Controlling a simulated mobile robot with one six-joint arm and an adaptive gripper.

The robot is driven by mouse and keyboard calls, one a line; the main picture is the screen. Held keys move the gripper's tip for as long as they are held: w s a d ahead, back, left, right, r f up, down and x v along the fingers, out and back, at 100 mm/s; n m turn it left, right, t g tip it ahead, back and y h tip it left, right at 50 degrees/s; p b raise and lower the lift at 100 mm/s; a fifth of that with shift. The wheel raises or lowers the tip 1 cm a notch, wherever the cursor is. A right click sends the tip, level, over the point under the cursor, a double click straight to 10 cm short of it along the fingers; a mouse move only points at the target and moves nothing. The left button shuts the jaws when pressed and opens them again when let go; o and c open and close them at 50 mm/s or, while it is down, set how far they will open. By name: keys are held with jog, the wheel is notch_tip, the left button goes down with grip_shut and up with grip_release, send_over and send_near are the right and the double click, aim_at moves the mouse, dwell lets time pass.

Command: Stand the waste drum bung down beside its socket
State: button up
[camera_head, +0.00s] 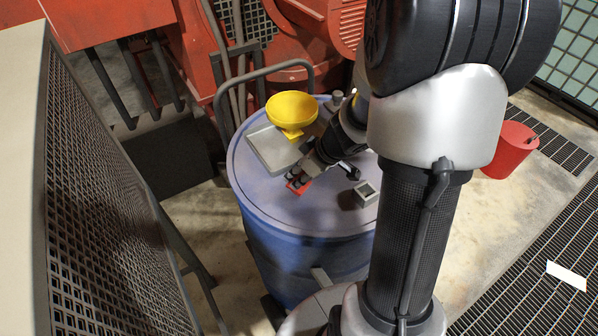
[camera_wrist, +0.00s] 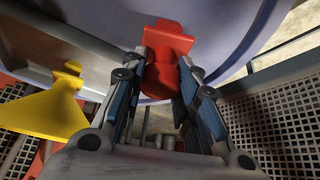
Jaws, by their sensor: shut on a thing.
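The red bung (camera_head: 301,188) is at the top of the blue waste drum (camera_head: 252,196), near the middle of its lid. My gripper (camera_head: 298,179) reaches down over the lid and is shut on the bung. In the wrist view the bung (camera_wrist: 166,45) sits between the two fingers of my gripper (camera_wrist: 163,68), with its wider end beyond the fingertips. I cannot tell whether the bung touches the lid. A small grey square block with a dark recess (camera_head: 366,195) stands on the lid to the right; I cannot tell if it is the socket.
A yellow funnel (camera_head: 291,113) and a grey tray (camera_head: 273,150) stand on the lid behind and left of my gripper. The lid's front part is clear. A red bucket (camera_head: 511,150) stands on the floor at right. A perforated panel (camera_head: 100,200) rises at left.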

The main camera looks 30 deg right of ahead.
jog(key=shift+f, duration=0.15)
jog(key=o, duration=1.1)
jog(key=shift+o, duration=0.2)
jog(key=v, duration=1.2)
jog(key=shift+s, duration=0.1)
